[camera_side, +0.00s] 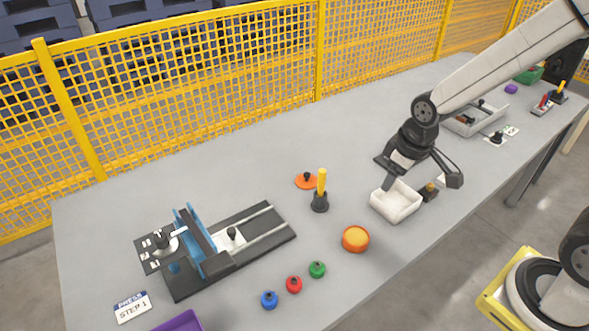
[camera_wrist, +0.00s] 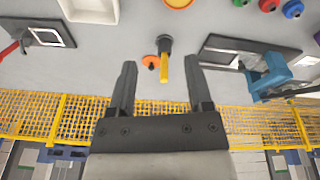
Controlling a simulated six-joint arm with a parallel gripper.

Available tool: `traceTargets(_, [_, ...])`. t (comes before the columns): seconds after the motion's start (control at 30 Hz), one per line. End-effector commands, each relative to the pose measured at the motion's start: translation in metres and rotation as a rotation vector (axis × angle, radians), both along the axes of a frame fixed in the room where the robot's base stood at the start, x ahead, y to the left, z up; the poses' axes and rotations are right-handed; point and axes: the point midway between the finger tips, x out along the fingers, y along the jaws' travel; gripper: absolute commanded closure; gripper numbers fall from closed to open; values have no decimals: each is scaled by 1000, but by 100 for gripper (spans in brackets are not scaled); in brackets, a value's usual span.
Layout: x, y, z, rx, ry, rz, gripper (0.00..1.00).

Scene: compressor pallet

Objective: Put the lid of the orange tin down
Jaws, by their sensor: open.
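The orange lid (camera_side: 306,182), with a black knob on top, lies flat on the grey table, apart from the tin. It also shows in the wrist view (camera_wrist: 149,61), partly hidden by the yellow handle. The round orange tin (camera_side: 355,239) stands nearer the front edge; its top shows a lighter orange. In the wrist view the tin (camera_wrist: 178,3) is cut by the top edge. My gripper (camera_side: 420,183) is open and empty, to the right of the lid in the side view. In the wrist view its fingers (camera_wrist: 160,68) are spread wide with nothing gripped.
A yellow handle on a black base (camera_side: 321,190) stands upright close beside the lid. A white bin (camera_side: 397,203) is by my gripper. Blue, red and green knobbed pieces (camera_side: 293,284) lie in front of the press fixture (camera_side: 215,250). A yellow mesh fence (camera_side: 210,90) runs behind.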

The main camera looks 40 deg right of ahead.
Motion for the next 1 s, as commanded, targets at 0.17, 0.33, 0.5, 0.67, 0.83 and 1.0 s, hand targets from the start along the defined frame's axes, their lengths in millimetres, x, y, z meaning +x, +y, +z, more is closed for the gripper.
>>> traceTargets(0.17, [-35, 0, -3, 38, -17, -175, 35])
traceTargets(0.33, [-47, 0, -5, 55, -23, -245, 35])
traceTargets(0.5, [-48, 0, -5, 57, -24, -253, 35])
traceTargets(0.67, [-48, 0, -5, 56, -23, -252, 35])
traceTargets(0.83, [-48, 0, -5, 56, -23, -251, 35])
traceTargets(1.0, [-48, 0, -5, 56, -23, -250, 35])
